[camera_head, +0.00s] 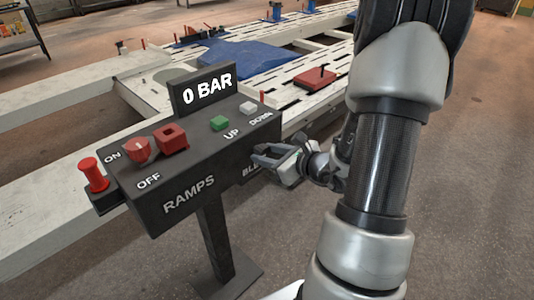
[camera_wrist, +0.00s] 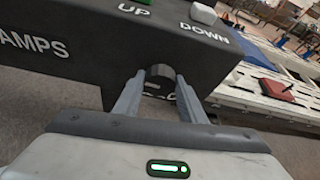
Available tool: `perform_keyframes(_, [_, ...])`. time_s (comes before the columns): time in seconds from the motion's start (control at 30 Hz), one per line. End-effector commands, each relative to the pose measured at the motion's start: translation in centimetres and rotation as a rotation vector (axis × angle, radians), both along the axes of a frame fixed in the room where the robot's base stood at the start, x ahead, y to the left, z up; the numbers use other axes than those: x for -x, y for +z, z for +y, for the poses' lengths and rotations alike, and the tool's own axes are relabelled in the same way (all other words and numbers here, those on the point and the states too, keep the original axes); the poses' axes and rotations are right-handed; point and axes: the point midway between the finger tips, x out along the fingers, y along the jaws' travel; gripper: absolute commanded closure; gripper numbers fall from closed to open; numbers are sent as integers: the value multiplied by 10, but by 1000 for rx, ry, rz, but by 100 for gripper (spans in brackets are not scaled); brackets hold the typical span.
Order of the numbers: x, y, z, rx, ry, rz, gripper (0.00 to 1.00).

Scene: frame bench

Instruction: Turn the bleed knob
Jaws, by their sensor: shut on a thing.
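The dark round bleed knob (camera_wrist: 160,71) sits on the front face of the black control box, below the DOWN label, in the wrist view. My gripper (camera_wrist: 160,82) has one finger on each side of it and is shut on it. In the head view my gripper (camera_head: 262,154) reaches the right end of the box's front face. The knob is hidden there by the fingers, and the lettering below is partly covered, with "BLE" showing. The display (camera_head: 208,87) on the control box (camera_head: 190,190) reads 0 BAR.
The box carries a red ON/OFF knob (camera_head: 136,149), a red square part (camera_head: 172,138), a green UP button (camera_head: 220,123), a white DOWN button (camera_head: 248,107) and a red plunger (camera_head: 94,174) at its left. The pale frame bench (camera_head: 120,75) stands behind. The floor in front is clear.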

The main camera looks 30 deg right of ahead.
Motion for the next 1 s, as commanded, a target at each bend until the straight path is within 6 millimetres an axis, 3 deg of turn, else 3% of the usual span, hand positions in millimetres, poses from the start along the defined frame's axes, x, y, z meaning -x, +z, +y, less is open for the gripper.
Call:
perform_keyframes(0.37, [0, 4, -2, -204, 0, 76, 85])
perform_keyframes(1.0, [-1, 1, -6, -774, 0, 282, 85])
